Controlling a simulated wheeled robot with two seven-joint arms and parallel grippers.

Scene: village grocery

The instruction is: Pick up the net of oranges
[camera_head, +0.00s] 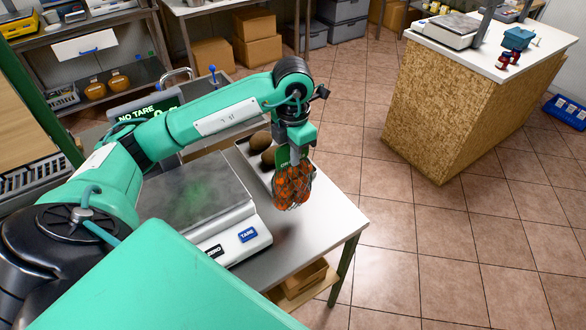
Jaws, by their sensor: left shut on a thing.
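The net of oranges (292,188) hangs below my left gripper (295,155), near the right end of the metal table (318,220). The net is dark mesh with orange fruit in it and a green label at its top. My left gripper points down and is shut on the top of the net. The net appears raised above the table, with a soft shadow on the surface below it. My right gripper is not in view.
A scale (205,195) with a grey plate stands on the table left of the net. A tray (243,147) with brown round items is just behind the net. A wood-fronted counter (455,110) stands at the right. Tiled floor (400,240) lies open between.

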